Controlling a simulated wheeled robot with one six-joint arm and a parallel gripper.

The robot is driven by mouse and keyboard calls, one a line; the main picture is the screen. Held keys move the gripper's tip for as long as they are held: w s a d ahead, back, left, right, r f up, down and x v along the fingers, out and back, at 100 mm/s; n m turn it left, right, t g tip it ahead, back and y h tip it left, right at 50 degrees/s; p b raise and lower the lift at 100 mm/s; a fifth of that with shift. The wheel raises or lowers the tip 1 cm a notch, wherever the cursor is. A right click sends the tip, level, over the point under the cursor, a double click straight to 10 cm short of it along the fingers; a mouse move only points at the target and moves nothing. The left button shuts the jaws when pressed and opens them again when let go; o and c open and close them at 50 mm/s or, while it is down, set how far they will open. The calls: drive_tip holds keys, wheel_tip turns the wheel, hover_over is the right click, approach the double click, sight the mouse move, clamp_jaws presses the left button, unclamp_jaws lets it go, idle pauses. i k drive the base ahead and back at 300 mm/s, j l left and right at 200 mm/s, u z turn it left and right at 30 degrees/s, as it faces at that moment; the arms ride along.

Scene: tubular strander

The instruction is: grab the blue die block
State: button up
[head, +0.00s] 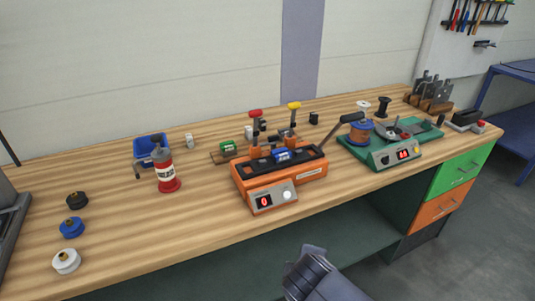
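The blue die block (283,155) appears to be the small blue block with a pale mark on top, seated in the black bed of the orange machine (250,184). A similar green block (228,148) sits to its left on a small wooden holder. The grey end of my arm, with what seems to be my gripper (306,262), is at the bottom centre, in front of the bench and well apart from the blue block. Its fingers cannot be made out clearly, so I cannot tell whether it is open or shut.
Toggle clamps with a red handle (255,114) and a yellow handle (294,106) rise behind the block. A black lever (344,126) slants up at its right. The bench front is clear.

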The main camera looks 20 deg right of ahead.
sight(281, 155)
drive_tip(key=i+l, duration=0.1)
drive_tip(key=l, duration=0.25)
drive_tip(key=i+l+z, duration=0.1)
drive_tip(key=l, duration=0.25)
drive_tip(key=i+l, duration=0.15)
drive_tip(key=l, duration=0.25)
drive_tip(key=i+l+z, duration=0.1)
drive_tip(key=l, duration=0.25)
drive_tip(key=i+l, duration=0.2)
drive_tip(key=l, duration=0.15)
